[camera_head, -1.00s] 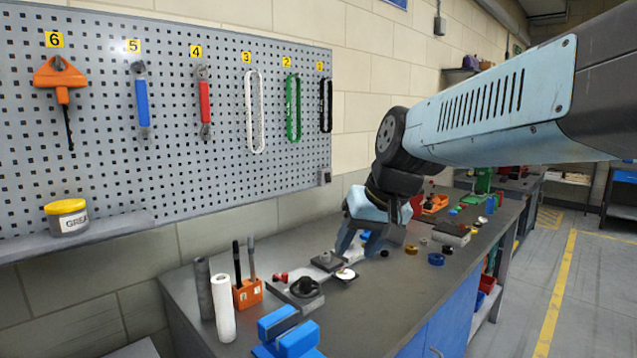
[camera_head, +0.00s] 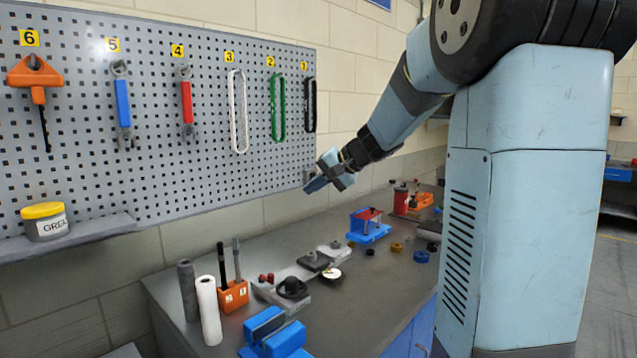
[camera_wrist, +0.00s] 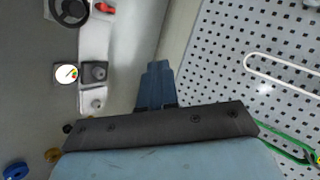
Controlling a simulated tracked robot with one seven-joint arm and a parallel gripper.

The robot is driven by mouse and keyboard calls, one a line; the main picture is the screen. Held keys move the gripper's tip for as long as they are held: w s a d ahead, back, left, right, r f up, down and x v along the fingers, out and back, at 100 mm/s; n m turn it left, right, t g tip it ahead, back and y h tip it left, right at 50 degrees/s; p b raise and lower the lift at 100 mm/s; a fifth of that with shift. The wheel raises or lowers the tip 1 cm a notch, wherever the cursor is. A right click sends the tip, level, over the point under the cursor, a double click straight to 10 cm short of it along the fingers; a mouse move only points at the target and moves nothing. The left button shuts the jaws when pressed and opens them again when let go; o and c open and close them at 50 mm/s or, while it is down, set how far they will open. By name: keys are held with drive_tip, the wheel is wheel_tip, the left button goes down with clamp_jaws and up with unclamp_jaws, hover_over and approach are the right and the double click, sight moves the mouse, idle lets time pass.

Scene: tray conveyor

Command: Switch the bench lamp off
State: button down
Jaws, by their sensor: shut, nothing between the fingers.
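My gripper (camera_head: 312,186) is shut and empty. In the head view it is raised above the bench, at the lower right corner of the pegboard. A small grey box (camera_head: 306,175) on that corner shows just beside the fingers; I cannot tell whether they touch it. Whether this box is the lamp's switch is not clear. In the wrist view the shut fingers (camera_wrist: 156,72) point up the picture, with the pegboard to their right and the bench to their left. I cannot make out a bench lamp in either view.
The pegboard (camera_head: 180,130) carries several hanging tools. The grey bench (camera_head: 350,310) holds a blue vise (camera_head: 272,335), a white roll (camera_head: 208,310), an orange holder (camera_head: 232,296), a black knob (camera_head: 292,287) and a blue stand (camera_head: 368,232). Air above the bench is clear.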

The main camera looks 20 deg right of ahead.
drive_tip(key=w+d+f+m+t, duration=0.2)
drive_tip(key=w+d+m+t, duration=0.1)
drive_tip(key=w+d, duration=0.7)
drive_tip(key=w+d+f+m+t, duration=0.3)
drive_tip(key=w+d+t, duration=0.1)
drive_tip(key=w+d, duration=0.6)
drive_tip(key=shift+w+f+m, duration=0.3)
drive_tip(key=shift+w, duration=0.6)
drive_tip(key=shift+a, duration=0.1)
drive_tip(key=x, duration=1.4)
